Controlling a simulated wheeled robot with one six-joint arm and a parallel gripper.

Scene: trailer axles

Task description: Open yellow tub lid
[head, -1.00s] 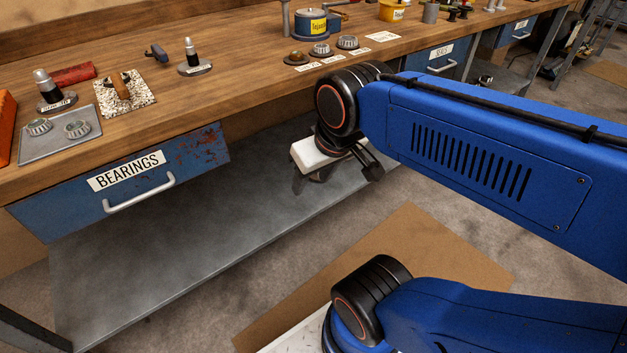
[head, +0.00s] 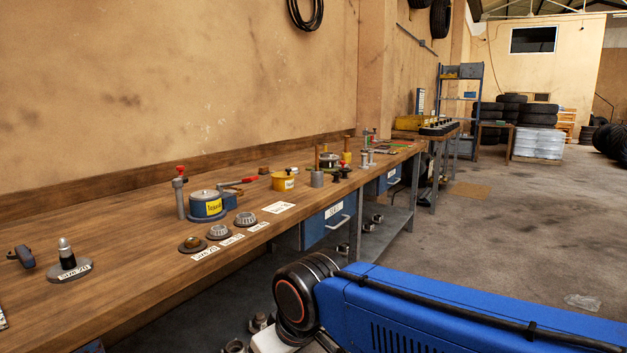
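The yellow tub (head: 284,182) stands on the wooden workbench, in the middle of the head view, with a pale label on its front. It is small here, and I cannot tell how its lid sits. My arm comes in from the lower right, and its black wrist joint is in front of the bench edge. Only a white part of my gripper (head: 268,342) shows at the bottom edge, well below and nearer than the tub. Its fingers are out of frame, so I cannot see whether they are open or hold anything.
Left of the tub on the workbench (head: 120,258) are a blue pot with a yellow label (head: 207,205), a red-topped post (head: 180,192) and bearings on discs (head: 219,232). A grey cup (head: 317,179) stands just right of the tub. A blue drawer (head: 328,222) hangs below. Open floor lies right.

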